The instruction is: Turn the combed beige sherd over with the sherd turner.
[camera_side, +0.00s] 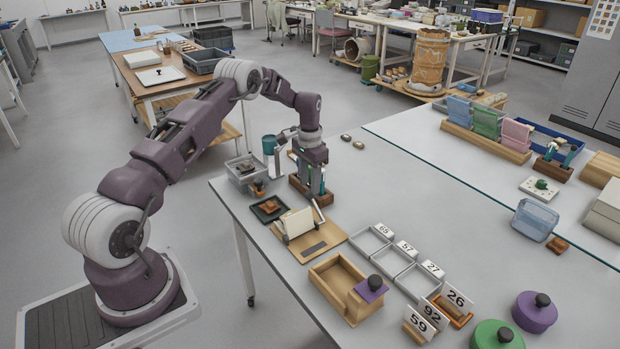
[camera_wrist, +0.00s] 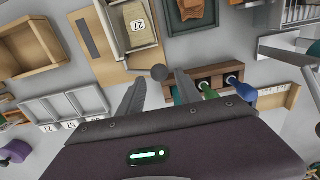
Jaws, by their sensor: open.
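The sherd turner, a cream hinged holder (camera_side: 297,222) on a wooden board, stands at the front of the table. In the wrist view, the turner (camera_wrist: 155,54) lies at the top centre. A beige piece with a white "27" patch (camera_wrist: 138,26) lies inside it, apparently the sherd; no combing shows on this face. In the side view the turner's panels hide it. My gripper (camera_side: 318,203) is low beside the turner's right end. In the wrist view, my gripper (camera_wrist: 160,77) is open, with a round grey knob (camera_wrist: 158,72) between its fingertips; contact cannot be told.
A wooden tool rack (camera_side: 299,186) stands close behind my gripper. A dark green tray (camera_side: 258,217) with brown sherds is left of the turner. Numbered grey trays (camera_side: 392,262), an open wooden box (camera_side: 322,283) and number cards (camera_side: 418,324) lie to the right.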

